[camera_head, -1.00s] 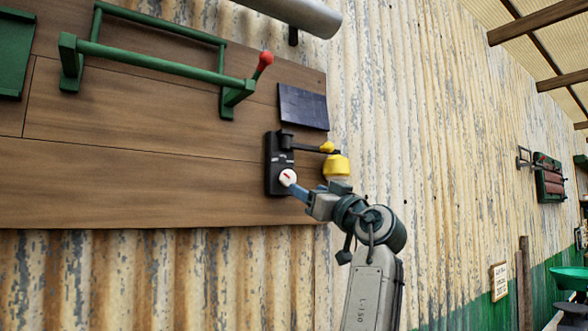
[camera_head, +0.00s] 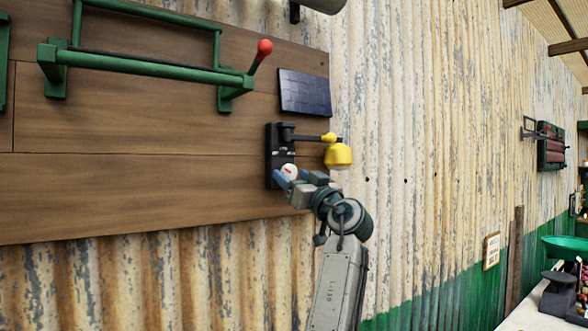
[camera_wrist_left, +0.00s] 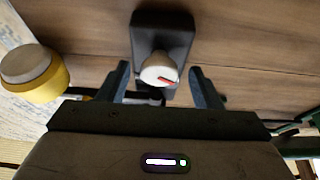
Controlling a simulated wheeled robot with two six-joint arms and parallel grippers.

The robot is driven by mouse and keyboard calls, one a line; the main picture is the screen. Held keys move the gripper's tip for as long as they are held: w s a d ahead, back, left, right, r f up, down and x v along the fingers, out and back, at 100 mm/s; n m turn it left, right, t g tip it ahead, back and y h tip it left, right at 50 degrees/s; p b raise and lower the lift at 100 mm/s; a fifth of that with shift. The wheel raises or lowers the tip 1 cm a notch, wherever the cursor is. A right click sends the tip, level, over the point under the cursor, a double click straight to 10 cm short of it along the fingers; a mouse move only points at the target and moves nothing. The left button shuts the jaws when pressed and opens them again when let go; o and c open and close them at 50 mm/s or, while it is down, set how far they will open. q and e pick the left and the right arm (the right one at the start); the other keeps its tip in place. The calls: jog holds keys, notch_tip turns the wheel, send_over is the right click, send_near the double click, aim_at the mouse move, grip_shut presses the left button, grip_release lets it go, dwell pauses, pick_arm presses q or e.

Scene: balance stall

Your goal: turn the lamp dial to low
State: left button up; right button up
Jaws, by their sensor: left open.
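The lamp dial is a round white knob with a red mark (camera_head: 290,169), low on a black plate (camera_head: 270,158) on the wooden board. In the left wrist view the dial (camera_wrist_left: 159,69) sits between the two fingertips, its red mark pointing to the lower right. My left gripper (camera_head: 284,177) is open at the dial, and it also shows in the left wrist view (camera_wrist_left: 159,74), with a gap on each side of the knob. The yellow lamp (camera_head: 338,155) hangs on a dark arm from the plate; it also shows in the wrist view (camera_wrist_left: 40,82). My right gripper is not seen.
A dark panel (camera_head: 305,93) is fixed above the lamp. A green rail frame (camera_head: 150,66) with a red-knobbed lever (camera_head: 264,48) is at the upper left. Corrugated wall (camera_head: 420,200) lies right of the board. A counter with a green pan (camera_head: 566,248) is far right.

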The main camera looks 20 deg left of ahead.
pick_arm(q)
jog(key=shift+r, duration=0.1)
jog(key=shift+c, duration=0.5)
jog(key=c, duration=0.9)
jog(key=shift+m, duration=0.4)
jog(key=shift+s+m+t+h+b, duration=0.1)
jog(key=shift+m+t+h+b, duration=0.25)
jog(key=shift+m, duration=0.55)
jog(key=shift+a+m+t+h, duration=0.1)
jog(key=shift+m+t+h, duration=0.5)
jog(key=shift+m, duration=0.6)
jog(key=m+h, duration=0.1)
jog(key=m, duration=0.1)
jog(key=m+t+h, duration=0.1)
jog(key=m, duration=0.2)
jog(key=shift+s+r, duration=0.15)
jog(key=shift+r, duration=0.05)
jog(key=m+h+p, duration=0.1)
jog(key=m, duration=0.2)
jog(key=m+h+p, duration=0.1)
jog(key=m, duration=0.2)
jog(key=shift+a+r+t+h, duration=0.1)
jog(key=shift+a+t+h, duration=0.05)
jog(key=shift+t+h, duration=0.1)
